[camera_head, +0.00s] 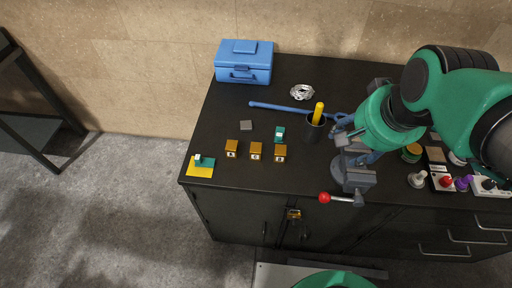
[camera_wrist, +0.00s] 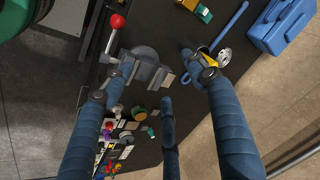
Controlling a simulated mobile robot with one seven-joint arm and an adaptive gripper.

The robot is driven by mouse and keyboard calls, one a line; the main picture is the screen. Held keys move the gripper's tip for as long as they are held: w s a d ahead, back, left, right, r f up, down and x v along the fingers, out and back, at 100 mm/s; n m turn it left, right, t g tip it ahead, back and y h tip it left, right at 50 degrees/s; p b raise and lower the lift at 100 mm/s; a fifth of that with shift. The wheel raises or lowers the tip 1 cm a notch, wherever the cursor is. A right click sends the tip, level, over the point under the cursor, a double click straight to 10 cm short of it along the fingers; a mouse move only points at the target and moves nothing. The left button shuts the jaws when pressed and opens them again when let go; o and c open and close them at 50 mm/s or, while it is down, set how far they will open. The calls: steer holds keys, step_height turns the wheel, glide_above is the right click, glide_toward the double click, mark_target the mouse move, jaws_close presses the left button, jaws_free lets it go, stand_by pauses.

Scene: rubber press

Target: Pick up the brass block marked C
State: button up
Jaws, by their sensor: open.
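Three brass blocks stand in a row on the black cabinet top in the head view: a left one (camera_head: 231,148), a middle one (camera_head: 255,151) and a right one (camera_head: 280,153). Each has a small pale mark on its front, too small to read, so I cannot tell which is C. A brass block (camera_wrist: 189,4) shows partly at the top edge of the wrist view. My gripper (camera_head: 352,141) is open, to the right of the blocks and beyond the dark cup, over the vise. Its blue fingers (camera_wrist: 160,85) are spread with nothing held between them.
A dark cup with a yellow-handled tool (camera_head: 314,130) stands between the blocks and my gripper. The vise (camera_head: 350,172) with a red-knobbed handle is close by. A teal block (camera_head: 280,134), grey block (camera_head: 246,125), blue bar (camera_head: 285,107) and blue toolbox (camera_head: 243,62) lie around; controls crowd the right.

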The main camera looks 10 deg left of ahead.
steer(key=w+a+m+g+p, duration=0.1)
steer(key=w+a+m+p, duration=0.25)
steer(key=w+a, duration=0.25)
steer(key=m+g+p, duration=0.4)
steer(key=m+p, duration=0.4)
steer(key=m, duration=0.3)
glide_above(256, 147)
steer(key=d, duration=0.1)
step_height(256, 147, down, 12)
steer(key=shift+d+r+y, duration=0.1)
steer(key=shift+d+y, duration=0.1)
steer(key=shift+y, duration=0.1)
steer(key=shift+b, duration=0.3)
steer(key=shift+a+f+b, duration=0.15)
steer(key=shift+f+b, duration=0.05)
steer(key=shift+f, duration=1.2)
steer(key=shift+a+f+b, duration=0.2)
steer(key=shift+f, duration=1.25)
steer(key=shift+a+f+b, duration=0.15)
steer(key=shift+f+b, duration=0.05)
steer(key=shift+f, duration=1.2)
steer(key=shift+f, duration=0.1)
steer(key=shift+a+f+b, duration=0.2)
steer(key=shift+f+b, duration=0.35)
steer(key=shift+f, duration=1.95)
